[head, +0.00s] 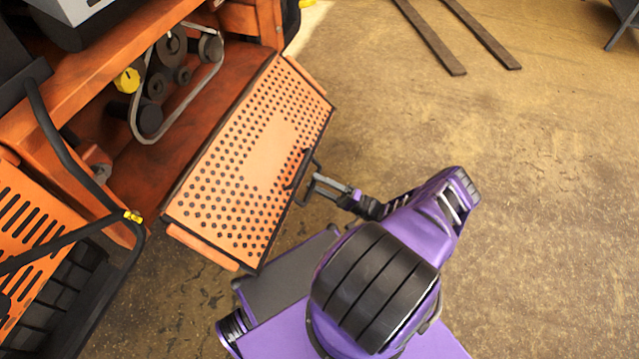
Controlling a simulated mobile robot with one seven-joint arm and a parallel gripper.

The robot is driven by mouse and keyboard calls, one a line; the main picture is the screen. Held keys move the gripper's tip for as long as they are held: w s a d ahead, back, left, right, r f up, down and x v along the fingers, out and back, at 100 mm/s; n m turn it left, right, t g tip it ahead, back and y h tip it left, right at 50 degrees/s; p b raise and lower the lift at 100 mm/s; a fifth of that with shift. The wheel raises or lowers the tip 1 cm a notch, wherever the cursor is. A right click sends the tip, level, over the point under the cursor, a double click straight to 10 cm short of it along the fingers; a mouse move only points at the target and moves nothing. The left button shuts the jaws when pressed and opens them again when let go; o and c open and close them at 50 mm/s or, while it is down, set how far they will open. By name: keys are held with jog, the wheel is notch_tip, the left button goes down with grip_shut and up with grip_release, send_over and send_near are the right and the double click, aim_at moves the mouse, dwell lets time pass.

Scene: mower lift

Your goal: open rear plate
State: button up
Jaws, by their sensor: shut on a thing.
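The rear plate (230,165) is an orange panel with rows of round holes and a plain patch in its middle. It is swung down and outward from the orange mower body, so the space behind it shows. A black handle (299,168) sits on its outer right edge. My gripper (313,186) is at this handle, shut on it. The exact contact of the fingertips is small and partly hidden. My purple arm reaches in from the lower right.
The open bay of the mower (140,180) shows a belt (136,112), pulleys and a yellow cap (127,80). A slotted orange panel (25,230) and black bars stand at left. Two dark forks (430,38) lie at the top. The floor at right is clear.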

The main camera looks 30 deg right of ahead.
jog(key=shift+r, duration=0.1)
jog(key=v, duration=0.7)
jog(key=shift+s+d, duration=0.15)
jog(key=shift+d, duration=0.05)
dwell(0.4)
